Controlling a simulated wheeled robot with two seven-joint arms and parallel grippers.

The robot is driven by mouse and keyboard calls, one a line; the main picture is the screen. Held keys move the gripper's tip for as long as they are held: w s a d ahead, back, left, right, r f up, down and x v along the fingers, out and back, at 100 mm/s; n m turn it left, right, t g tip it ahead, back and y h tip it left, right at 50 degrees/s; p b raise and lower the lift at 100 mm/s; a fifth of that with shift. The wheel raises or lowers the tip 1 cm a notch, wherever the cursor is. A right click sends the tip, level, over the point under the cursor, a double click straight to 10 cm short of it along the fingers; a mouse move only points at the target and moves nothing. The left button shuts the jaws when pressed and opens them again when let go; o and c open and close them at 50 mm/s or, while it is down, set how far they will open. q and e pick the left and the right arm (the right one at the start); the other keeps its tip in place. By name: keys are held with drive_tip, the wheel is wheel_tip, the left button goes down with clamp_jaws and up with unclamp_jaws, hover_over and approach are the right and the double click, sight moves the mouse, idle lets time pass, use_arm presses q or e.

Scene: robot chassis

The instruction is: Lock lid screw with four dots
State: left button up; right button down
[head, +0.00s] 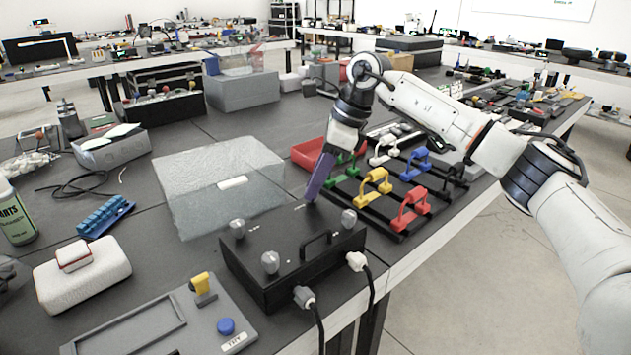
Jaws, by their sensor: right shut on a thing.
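A black box with a flat lid (290,250) and a black handle (315,244) stands near the table's front edge. Three pale, knob-like lid screws show: left (238,228), front (270,262) and right (348,218). Small white marks lie on the lid, too small to count as dots. My right gripper (312,196) reaches down from above, its purple-grey fingers tilted, tips at the lid's far corner. It is shut on what seems to be the far lid screw, which the fingers hide. My left gripper is not in view.
Two cables with grey plugs (304,297) and white plugs (356,261) leave the box's front. A rack of coloured handles (374,187) stands close on the right. A translucent case (218,185) lies behind left, a grey panel (170,325) front left.

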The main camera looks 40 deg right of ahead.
drive_tip(key=shift+m, duration=0.3)
drive_tip(key=shift+m+t+h+p, duration=0.3)
drive_tip(key=shift+m+p, duration=0.1)
drive_tip(key=shift+m, duration=0.1)
drive_tip(key=m+p, duration=0.1)
drive_tip(key=m, duration=0.1)
drive_tip(key=shift+s+a+m+h, duration=0.1)
drive_tip(key=shift+a+m+h, duration=0.05)
drive_tip(key=shift+m+h, duration=0.2)
drive_tip(key=m+h, duration=0.1)
drive_tip(key=m, duration=0.1)
drive_tip(key=m+t, duration=0.1)
drive_tip(key=m, duration=0.1)
drive_tip(key=shift+a+m+h+p, duration=0.2)
drive_tip(key=shift+m+h+p, duration=0.05)
drive_tip(key=shift+h+p, duration=0.1)
drive_tip(key=m+h, duration=0.1)
drive_tip(key=m, duration=0.1)
drive_tip(key=m+h, duration=0.1)
drive_tip(key=m, duration=0.2)
drive_tip(key=shift+a, duration=0.15)
drive_tip(key=shift+m+g+h+p, duration=0.4)
drive_tip(key=shift+m+h, duration=0.3)
drive_tip(key=shift+m, duration=1.4)
drive_tip(key=c, duration=1.6)
unclamp_jaws()
